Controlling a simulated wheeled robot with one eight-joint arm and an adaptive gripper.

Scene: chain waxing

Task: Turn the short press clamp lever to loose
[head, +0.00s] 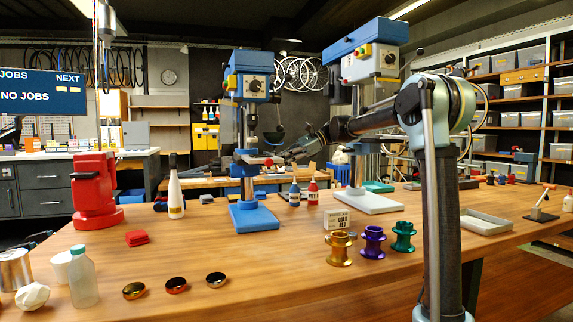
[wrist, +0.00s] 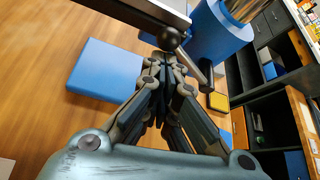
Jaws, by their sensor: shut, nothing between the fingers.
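The short press (head: 249,85) is the blue drill press on a blue base (head: 254,216), left of the taller press. In the wrist view its blue collar (wrist: 222,35) surrounds a steel column. My gripper (head: 287,156) reaches in from the right at the press's table height. In the wrist view my gripper (wrist: 164,60) is shut and empty, its fingertips just below the knob. I cannot tell whether they touch it. The lever is not distinct in the head view.
The press table (wrist: 130,10) crosses the top of the wrist view, close to the fingers. The taller press (head: 367,50) stands behind my arm. A white bottle (head: 176,195) and small bottles (head: 313,192) flank the short press.

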